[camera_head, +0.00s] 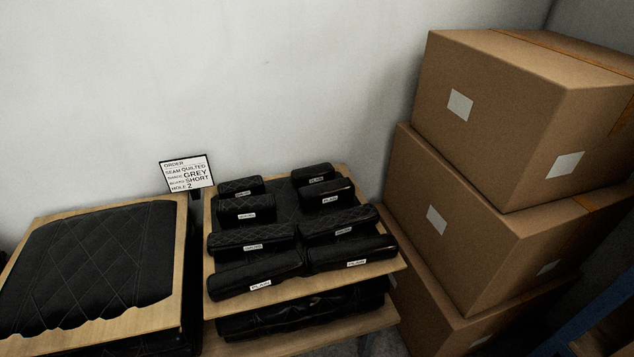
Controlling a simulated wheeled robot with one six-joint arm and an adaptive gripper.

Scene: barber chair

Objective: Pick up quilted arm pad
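Several black arm pads with small white labels lie in two columns on a wooden board. One pad with quilted diamond stitching (230,242) is third from the back in the left column. Another quilted pad (352,218) lies beside it in the right column. A short quilted pad (238,185) is at the back left. The front left pad (232,280) and front right pad (375,248) look smooth, with labels that seem to read PLAIN. Other labels are too small to read surely. My gripper is not in view.
A large quilted black cushion (95,260) lies on a wooden panel at left. Stacked cardboard boxes (480,215) stand close on the right. A white wall (200,80) is behind.

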